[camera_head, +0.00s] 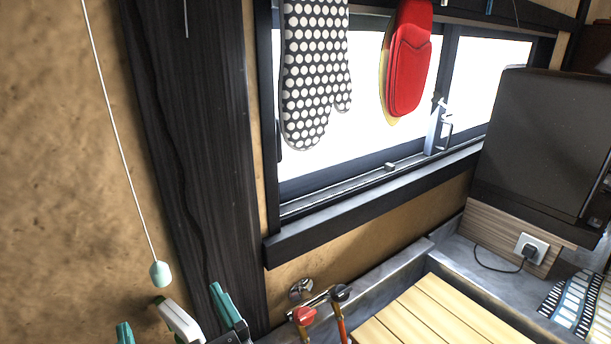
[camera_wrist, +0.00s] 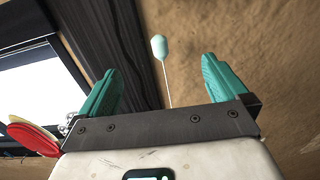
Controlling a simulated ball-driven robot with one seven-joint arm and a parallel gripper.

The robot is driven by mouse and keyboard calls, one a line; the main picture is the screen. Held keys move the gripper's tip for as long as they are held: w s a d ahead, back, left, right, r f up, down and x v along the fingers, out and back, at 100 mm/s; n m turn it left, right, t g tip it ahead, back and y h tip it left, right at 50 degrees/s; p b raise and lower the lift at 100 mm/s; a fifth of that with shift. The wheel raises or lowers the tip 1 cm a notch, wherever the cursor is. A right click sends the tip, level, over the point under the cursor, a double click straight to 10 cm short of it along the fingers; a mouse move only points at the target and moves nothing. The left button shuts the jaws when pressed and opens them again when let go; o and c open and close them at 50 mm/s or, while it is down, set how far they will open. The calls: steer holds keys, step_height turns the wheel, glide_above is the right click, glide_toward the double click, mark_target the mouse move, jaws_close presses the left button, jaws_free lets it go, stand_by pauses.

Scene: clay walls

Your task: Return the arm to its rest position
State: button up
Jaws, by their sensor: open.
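My gripper (camera_head: 175,318) shows at the lower left edge of the head view, partly cut off by the frame. Its two teal fingers stand wide apart with nothing between them. In the wrist view my gripper (camera_wrist: 160,65) is also open and empty. A pale teal cord pull (camera_head: 160,273) hangs on a thin white cord just above my gripper in the head view. In the wrist view the cord pull (camera_wrist: 159,46) appears between the fingers in the picture, with no visible contact. Most of my arm is out of view.
A dark wooden post (camera_head: 200,150) and clay wall (camera_head: 60,170) are close by. A polka-dot oven mitt (camera_head: 315,80) and a red mitt (camera_head: 409,60) hang before the window. Below are a tap (camera_head: 318,300), slatted wooden board (camera_head: 430,315) and dark appliance (camera_head: 540,140).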

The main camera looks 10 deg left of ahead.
steer(key=w+d+f+m+g+h, duration=0.1)
steer(key=w+d+f+m+h, duration=0.15)
steer(key=d+f, duration=0.55)
steer(key=w+d+f+m+g+h, duration=0.15)
steer(key=d+f+h, duration=0.25)
steer(key=d+f, duration=0.45)
steer(key=w+d+f+m+h, duration=0.15)
steer(key=d+f+h, duration=0.3)
steer(key=d, duration=0.65)
steer(key=s+d+f+m+g+h, duration=0.1)
steer(key=s+d+f+g, duration=0.1)
steer(key=s+d+f, duration=0.4)
steer(key=s+d+f+m+g+h, duration=0.2)
steer(key=d+f, duration=0.2)
steer(key=d, duration=0.4)
steer(key=s+d+f+m+g, duration=0.1)
steer(key=s+d+f+g, duration=0.1)
steer(key=s, duration=0.4)
steer(key=s+d+f+m+g, duration=0.1)
steer(key=s+d+f+g, duration=0.1)
steer(key=s+d, duration=0.2)
steer(key=shift+s+d+f, duration=0.25)
steer(key=shift+s+f, duration=0.15)
steer(key=shift+s, duration=0.85)
